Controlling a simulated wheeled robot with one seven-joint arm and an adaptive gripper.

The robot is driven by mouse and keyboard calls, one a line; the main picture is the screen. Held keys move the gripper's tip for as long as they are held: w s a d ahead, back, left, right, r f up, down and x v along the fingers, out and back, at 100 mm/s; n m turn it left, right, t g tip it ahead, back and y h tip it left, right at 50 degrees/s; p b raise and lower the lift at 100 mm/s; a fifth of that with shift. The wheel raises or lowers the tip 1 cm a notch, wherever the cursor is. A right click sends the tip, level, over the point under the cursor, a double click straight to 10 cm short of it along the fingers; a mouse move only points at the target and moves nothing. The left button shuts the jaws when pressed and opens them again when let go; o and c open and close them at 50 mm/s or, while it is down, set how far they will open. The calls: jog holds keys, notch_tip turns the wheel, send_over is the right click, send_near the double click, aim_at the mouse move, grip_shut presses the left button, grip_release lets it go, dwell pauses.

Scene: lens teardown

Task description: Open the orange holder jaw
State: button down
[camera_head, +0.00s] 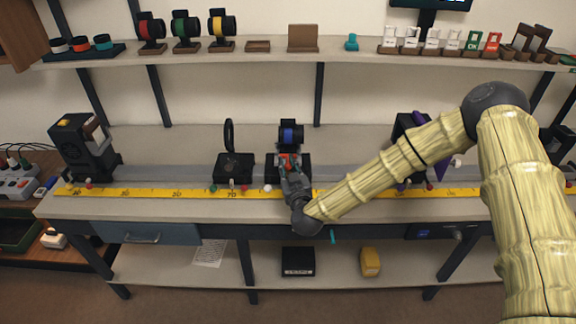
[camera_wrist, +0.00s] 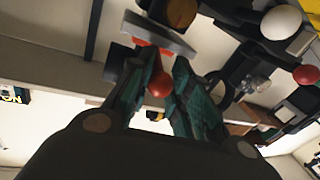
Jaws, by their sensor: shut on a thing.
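The orange holder jaw (camera_head: 289,158) is on a dark holder on the bench, below a dark lens with a blue ring (camera_head: 291,134). In the wrist view, a strip of the orange jaw (camera_wrist: 152,44) shows beside a grey metal plate. My gripper (camera_head: 290,170) is at the front of the holder and hides much of the jaw. In the wrist view, my gripper's green-black fingers (camera_wrist: 165,80) are closed around a small red ball knob (camera_wrist: 160,85) by the jaw. Whether the knob joins the jaw is hidden.
A yellow ruler (camera_head: 150,192) runs along the bench front. A dark holder with an upright ring (camera_head: 234,167) stands left of my gripper, and a black-and-purple device (camera_head: 411,128) stands right, behind my arm. The shelf above holds lenses and small parts.

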jog(key=shift+a+v, duration=0.2)
jog(key=shift+v, duration=0.75)
jog(key=c, duration=1.3)
grip_release()
jog(key=shift+o, duration=0.2)
jog(key=v, duration=1.2)
